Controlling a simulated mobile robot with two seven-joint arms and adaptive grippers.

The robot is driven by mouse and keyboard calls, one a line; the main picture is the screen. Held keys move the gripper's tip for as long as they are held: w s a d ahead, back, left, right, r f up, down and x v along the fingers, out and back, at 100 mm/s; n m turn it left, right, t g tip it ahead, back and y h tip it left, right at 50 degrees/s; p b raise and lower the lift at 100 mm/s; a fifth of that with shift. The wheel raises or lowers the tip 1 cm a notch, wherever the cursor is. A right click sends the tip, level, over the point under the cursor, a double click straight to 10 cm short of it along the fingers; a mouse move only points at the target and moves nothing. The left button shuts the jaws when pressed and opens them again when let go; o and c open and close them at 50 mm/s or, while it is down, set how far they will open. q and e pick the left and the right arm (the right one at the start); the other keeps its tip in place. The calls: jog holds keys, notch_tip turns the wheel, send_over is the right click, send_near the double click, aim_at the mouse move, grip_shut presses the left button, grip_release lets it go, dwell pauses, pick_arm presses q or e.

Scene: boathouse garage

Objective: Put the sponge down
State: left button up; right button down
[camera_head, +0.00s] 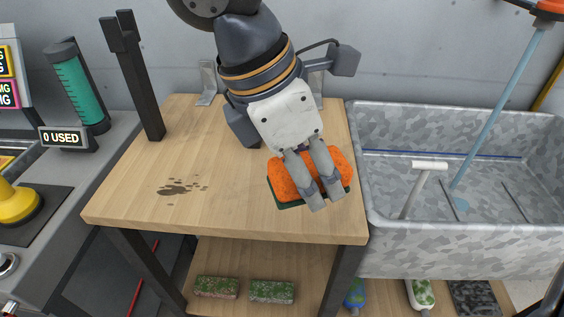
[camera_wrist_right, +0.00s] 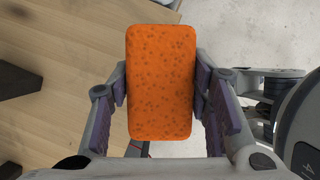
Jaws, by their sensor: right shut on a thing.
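An orange sponge (camera_head: 287,184) with a dark green underside shows in the head view at the right part of the wooden table (camera_head: 140,200). My right gripper (camera_head: 317,190) is shut on it, reaching down from the top of the picture. In the right wrist view the sponge (camera_wrist_right: 161,85) sits between the two fingers, orange face toward the camera. The head view does not show clearly whether the sponge touches the tabletop or is held just above it. My left gripper is not in view.
A dark stain (camera_head: 180,188) marks the table's left part. A grey basin (camera_head: 400,240) with a squeegee (camera_head: 428,166) stands right of the table. A black post (camera_head: 135,80) rises at the back left. Two green-topped sponges (camera_head: 271,291) lie on the shelf below.

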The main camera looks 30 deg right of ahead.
jog(key=w+d+f, duration=0.1)
jog(key=w+f, duration=0.1)
jog(key=w+d+f+b, duration=0.1)
jog(key=w+f, duration=0.1)
jog(key=w+d+f, duration=0.1)
jog(key=w+f, duration=0.1)
jog(key=f, duration=0.1)
jog(key=shift+d, duration=0.25)
jog(key=f, duration=0.3)
jog(key=shift+w+d, duration=0.15)
jog(key=shift+w, duration=0.05)
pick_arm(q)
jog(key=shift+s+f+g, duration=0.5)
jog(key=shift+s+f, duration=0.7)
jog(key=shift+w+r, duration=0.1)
pick_arm(e)
jog(key=shift+f, duration=0.4)
jog(key=shift+f, duration=0.1)
jog(key=c, duration=0.8)
grip_release()
jog(key=shift+f, duration=0.1)
jog(key=shift+c, duration=0.2)
